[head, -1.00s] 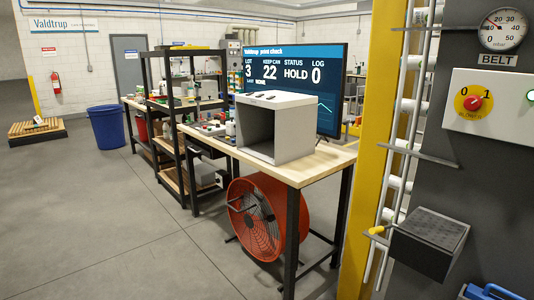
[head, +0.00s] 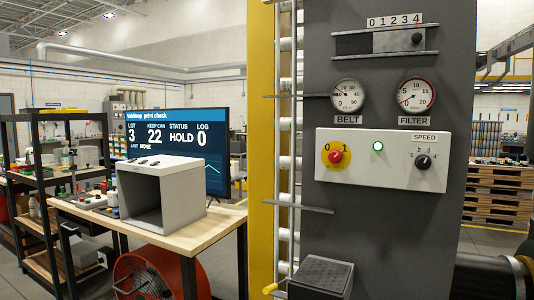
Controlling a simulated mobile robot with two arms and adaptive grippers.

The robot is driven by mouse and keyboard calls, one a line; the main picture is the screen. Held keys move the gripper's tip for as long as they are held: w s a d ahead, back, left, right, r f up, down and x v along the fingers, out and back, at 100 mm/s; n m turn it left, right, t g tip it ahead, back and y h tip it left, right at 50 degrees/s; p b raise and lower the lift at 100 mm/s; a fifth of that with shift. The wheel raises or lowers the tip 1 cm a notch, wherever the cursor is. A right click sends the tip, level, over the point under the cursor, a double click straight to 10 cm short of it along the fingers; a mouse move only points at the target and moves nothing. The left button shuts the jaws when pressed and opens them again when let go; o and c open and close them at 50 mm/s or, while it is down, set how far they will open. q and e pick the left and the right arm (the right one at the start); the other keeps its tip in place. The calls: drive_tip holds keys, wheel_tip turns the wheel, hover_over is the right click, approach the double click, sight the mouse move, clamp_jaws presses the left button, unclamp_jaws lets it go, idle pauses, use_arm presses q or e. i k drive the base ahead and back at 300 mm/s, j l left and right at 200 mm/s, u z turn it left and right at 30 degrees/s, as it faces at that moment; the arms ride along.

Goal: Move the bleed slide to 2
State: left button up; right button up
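The bleed slide (head: 398,41) is a grey metal plate in a horizontal slotted rail high on the dark machine panel. Its dark round knob (head: 417,39) sits at the right, below the 4 of the white scale (head: 394,20) marked 0 1 2 3 4. The left part of the slot (head: 352,44) shows dark. Neither of my grippers is in view.
Below the slide are a BELT gauge (head: 348,96), a FILTER gauge (head: 417,97) and a white control box (head: 382,158) with a red knob, green lamp and SPEED dial. A yellow post (head: 262,150) stands left of the panel. A dark box (head: 322,276) juts out low.

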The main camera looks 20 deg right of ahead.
sight(409, 40)
drive_tip(key=z, duration=0.35)
drive_tip(key=l+z, duration=0.15)
drive_tip(key=z, duration=0.6)
